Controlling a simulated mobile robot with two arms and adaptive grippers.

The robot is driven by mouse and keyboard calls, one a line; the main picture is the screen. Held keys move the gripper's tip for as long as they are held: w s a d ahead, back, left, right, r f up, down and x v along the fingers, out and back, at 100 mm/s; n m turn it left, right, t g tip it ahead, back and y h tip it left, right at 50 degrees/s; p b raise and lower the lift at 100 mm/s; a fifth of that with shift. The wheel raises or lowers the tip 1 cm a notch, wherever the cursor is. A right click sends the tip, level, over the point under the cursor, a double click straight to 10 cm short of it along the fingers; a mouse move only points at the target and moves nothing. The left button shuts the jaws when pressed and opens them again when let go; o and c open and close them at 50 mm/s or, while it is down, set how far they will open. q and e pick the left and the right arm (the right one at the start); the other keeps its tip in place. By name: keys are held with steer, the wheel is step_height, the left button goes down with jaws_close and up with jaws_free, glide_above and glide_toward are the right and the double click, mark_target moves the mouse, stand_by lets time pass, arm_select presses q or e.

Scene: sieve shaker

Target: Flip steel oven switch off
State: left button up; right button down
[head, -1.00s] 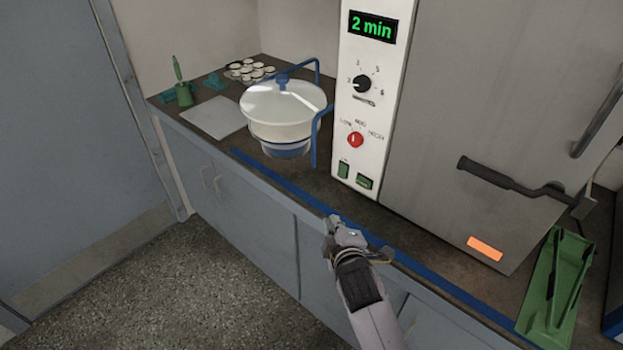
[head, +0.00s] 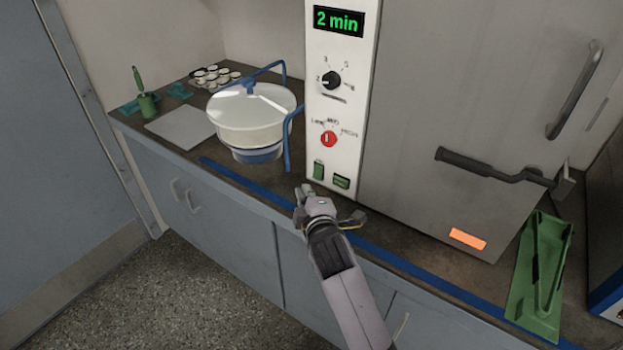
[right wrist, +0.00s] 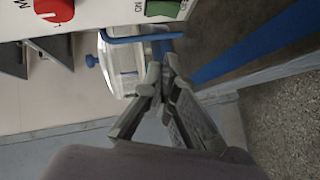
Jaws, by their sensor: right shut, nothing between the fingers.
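The steel oven (head: 450,100) stands on the counter, with a white control panel (head: 338,110) on its left side. Two green rocker switches sit low on the panel, a left one (head: 318,170) and a right one (head: 341,182). A green switch (right wrist: 163,8) also shows at the top of the right wrist view, partly cut off. My right gripper (head: 303,192) is shut and empty, just below and left of the switches and apart from them. In the right wrist view its fingertips (right wrist: 165,70) are together. My left gripper is not in view.
A red knob (head: 328,139) and a black dial (head: 331,80) are above the switches. A white lidded bowl (head: 252,112) with blue handles stands left of the oven. A green tray (head: 541,280) lies at right. The oven's black handle (head: 490,168) juts out.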

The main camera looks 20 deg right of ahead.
mark_target(317, 172)
steer(key=x, duration=0.5)
steer(key=shift+w, duration=0.2)
steer(key=shift+w+d+f, duration=0.4)
steer(key=shift+w+d, duration=0.1)
steer(key=shift+d, duration=0.2)
steer(key=shift+w+d+f, duration=0.35)
steer(key=shift+w+d, duration=0.15)
steer(key=shift+d, duration=0.25)
steer(key=shift+f, duration=0.1)
steer(key=shift+w+d+f+n+t+b, duration=0.15)
steer(key=shift+d+f+n+t+b, duration=0.15)
steer(key=shift+f+b, duration=0.45)
steer(key=shift+r, duration=0.6)
steer(key=shift+p, duration=0.3)
